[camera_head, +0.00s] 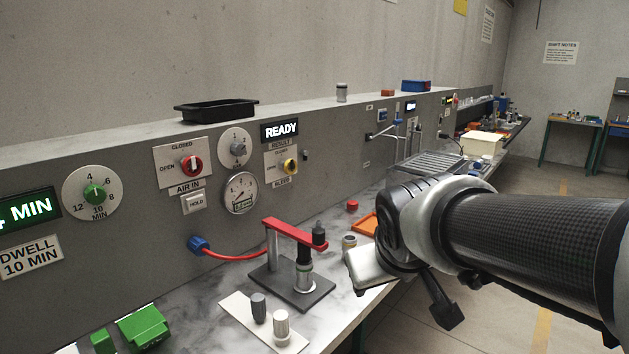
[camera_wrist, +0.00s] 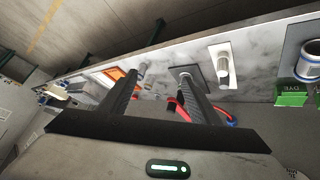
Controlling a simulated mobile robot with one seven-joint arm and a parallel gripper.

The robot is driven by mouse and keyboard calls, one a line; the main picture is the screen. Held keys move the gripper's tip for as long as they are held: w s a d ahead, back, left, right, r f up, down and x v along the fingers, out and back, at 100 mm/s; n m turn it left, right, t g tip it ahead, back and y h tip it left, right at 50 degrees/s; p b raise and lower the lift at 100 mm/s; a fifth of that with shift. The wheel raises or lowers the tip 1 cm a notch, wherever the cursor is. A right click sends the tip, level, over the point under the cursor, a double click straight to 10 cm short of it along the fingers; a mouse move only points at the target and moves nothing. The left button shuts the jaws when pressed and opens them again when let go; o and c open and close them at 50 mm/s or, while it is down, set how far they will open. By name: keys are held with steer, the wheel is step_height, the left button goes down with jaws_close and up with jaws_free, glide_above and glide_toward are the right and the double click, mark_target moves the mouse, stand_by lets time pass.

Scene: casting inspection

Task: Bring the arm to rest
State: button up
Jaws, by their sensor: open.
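My arm stretches in from the right side of the head view, above the front edge of the marbled bench (camera_head: 365,300). In the wrist view, my gripper (camera_wrist: 170,77) shows two dark fingers standing apart, with nothing held between them. Past the fingertips lie the bench top and a test fixture, which in the head view is a dark base plate (camera_head: 268,287) with a red lever arm (camera_head: 294,234). A small metal cylinder (camera_head: 349,242) stands just left of my wrist in the head view. My wrist hides part of the bench.
A white plate (camera_head: 238,312) with two small cylinders and green blocks (camera_head: 143,327) lie at the front left. An orange tray (camera_head: 367,224), a red cap (camera_head: 352,205) and a wire rack (camera_head: 430,163) are behind my wrist. The grey panel (camera_head: 345,165) backs the bench. Open floor lies right.

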steer(key=s+d+f+m+g, duration=0.2)
steer(key=s+d+m, duration=0.1)
steer(key=s, duration=1.2)
step_height(320, 180, up, 16)
steer(key=w+p, duration=0.1)
steer(key=p, duration=1.4)
steer(key=shift+y+p, duration=0.3)
steer(key=shift+p, duration=0.1)
steer(key=shift+o, duration=0.4)
